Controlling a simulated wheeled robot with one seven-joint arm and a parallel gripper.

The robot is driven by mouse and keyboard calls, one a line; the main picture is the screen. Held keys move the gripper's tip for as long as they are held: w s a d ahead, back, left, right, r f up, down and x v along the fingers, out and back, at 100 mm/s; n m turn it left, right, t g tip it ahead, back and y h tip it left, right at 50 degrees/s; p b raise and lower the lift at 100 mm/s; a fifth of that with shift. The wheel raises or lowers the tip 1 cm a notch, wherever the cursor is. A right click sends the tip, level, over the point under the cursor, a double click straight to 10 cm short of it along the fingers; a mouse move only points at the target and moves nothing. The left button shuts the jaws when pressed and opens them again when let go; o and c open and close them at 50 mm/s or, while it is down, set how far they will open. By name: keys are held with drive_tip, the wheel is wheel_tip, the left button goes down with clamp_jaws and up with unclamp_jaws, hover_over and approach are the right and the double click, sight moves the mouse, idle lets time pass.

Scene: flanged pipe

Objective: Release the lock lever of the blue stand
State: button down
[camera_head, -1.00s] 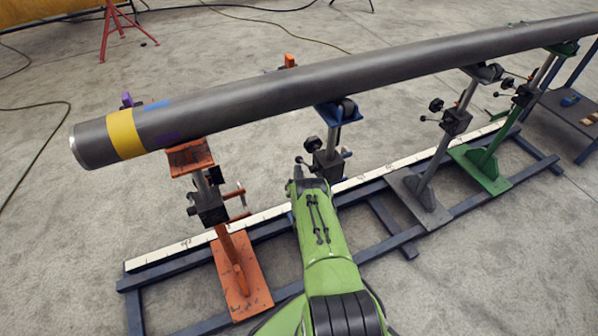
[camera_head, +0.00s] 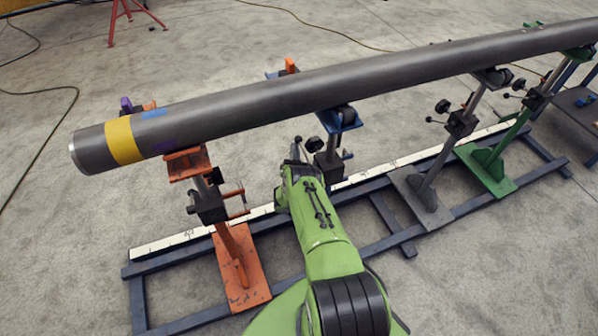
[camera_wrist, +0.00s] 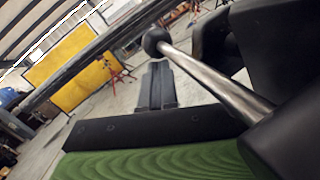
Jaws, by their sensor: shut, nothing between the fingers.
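The blue stand's head (camera_head: 338,120) shows under the pipe in the head view. Its clamp with a black knob (camera_head: 315,144) shows below, and my arm hides part of its lower post. My gripper (camera_head: 297,148) is just left of that clamp. In the wrist view my gripper (camera_wrist: 158,68) is shut and empty, its two dark fingers together. A lever (camera_wrist: 215,80), a bare metal rod with a black ball knob (camera_wrist: 155,40), crosses close by. The knob appears just above the fingertips; I cannot tell whether they touch. The rod runs to a dark clamp body at right.
The grey pipe (camera_head: 260,100) with a yellow band lies overhead across the stands. An orange stand (camera_head: 238,265) is to the left; a grey stand (camera_head: 425,200) and a green stand (camera_head: 490,170) are to the right. A dark base frame (camera_head: 385,215) lies on the floor.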

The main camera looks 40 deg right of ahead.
drive_tip(key=shift+s+r+m+t+h+b, duration=0.15)
drive_tip(key=shift+r+m+t+h+b, duration=0.45)
drive_tip(key=shift+r+h, duration=0.65)
drive_tip(key=shift+r+t, duration=0.2)
drive_tip(key=shift+t, duration=0.1)
